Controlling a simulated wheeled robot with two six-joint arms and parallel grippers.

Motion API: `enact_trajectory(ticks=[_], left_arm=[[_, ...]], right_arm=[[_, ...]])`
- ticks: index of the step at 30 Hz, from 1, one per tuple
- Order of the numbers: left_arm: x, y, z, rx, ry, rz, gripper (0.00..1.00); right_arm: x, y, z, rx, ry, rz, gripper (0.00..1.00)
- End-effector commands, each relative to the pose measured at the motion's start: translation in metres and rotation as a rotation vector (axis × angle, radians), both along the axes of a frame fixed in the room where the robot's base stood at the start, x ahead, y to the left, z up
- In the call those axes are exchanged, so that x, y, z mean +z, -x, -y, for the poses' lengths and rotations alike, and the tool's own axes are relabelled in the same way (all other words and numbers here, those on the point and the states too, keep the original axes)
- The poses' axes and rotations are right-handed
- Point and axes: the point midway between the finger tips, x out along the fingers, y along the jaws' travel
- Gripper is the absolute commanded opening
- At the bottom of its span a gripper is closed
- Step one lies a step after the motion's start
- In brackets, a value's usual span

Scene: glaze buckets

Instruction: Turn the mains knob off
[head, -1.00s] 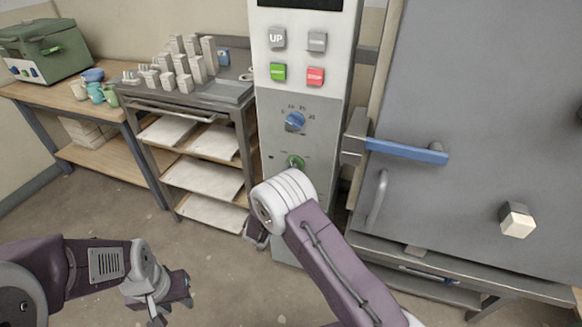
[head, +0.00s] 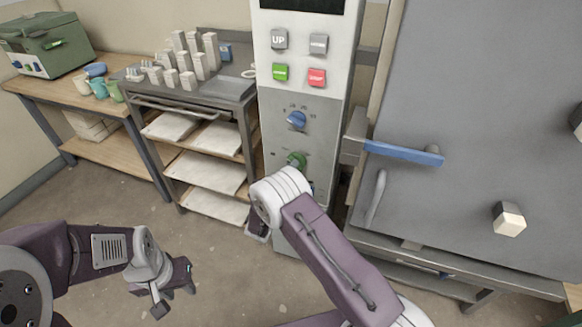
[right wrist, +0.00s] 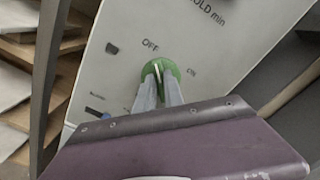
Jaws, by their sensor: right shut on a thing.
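The mains knob (head: 296,160) is a round green knob low on the grey control panel, below a blue dial. In the right wrist view the green knob (right wrist: 152,67) sits between printed OFF and ON labels. My right gripper (right wrist: 162,80) is shut on it, its two fingers covering the knob's middle, so where the knob points is hard to tell. In the head view my right wrist hides these fingers. My left gripper (head: 174,297) is open and empty, low over the floor at the left.
Above the knob are the blue dial (head: 297,119), a green button (head: 280,72) and a red button (head: 317,77). The grey kiln door with its blue-handled latch (head: 404,153) stands at the right. A shelf cart (head: 190,100) stands left of the panel. The floor between is clear.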

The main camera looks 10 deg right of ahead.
Motion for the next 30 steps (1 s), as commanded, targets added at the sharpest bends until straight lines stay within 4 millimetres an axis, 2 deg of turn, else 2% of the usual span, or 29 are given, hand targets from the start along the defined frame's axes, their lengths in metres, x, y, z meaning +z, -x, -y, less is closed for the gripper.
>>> enact_trajectory(ticks=[12,13,15,25,30], left_arm=[[0.0,0.0,0.0,0.0,0.0,0.0,0.36],[0.0,0.0,0.0,0.0,0.0,0.0,0.36],[0.0,0.0,0.0,0.0,0.0,0.0,0.36],[0.001,0.0,0.0,0.0,0.0,0.0,0.36],[0.006,0.0,0.0,0.0,0.0,0.0,0.36]], right_arm=[[-0.001,0.0,0.0,0.001,0.008,-0.006,0.0],[-0.001,0.0,0.0,0.001,0.008,-0.006,0.15],[-0.001,0.0,0.0,0.001,0.007,-0.006,0.35],[0.0,0.002,-0.002,0.001,0.007,-0.004,0.35],[0.001,0.027,-0.02,0.006,0.007,-0.007,0.35]])
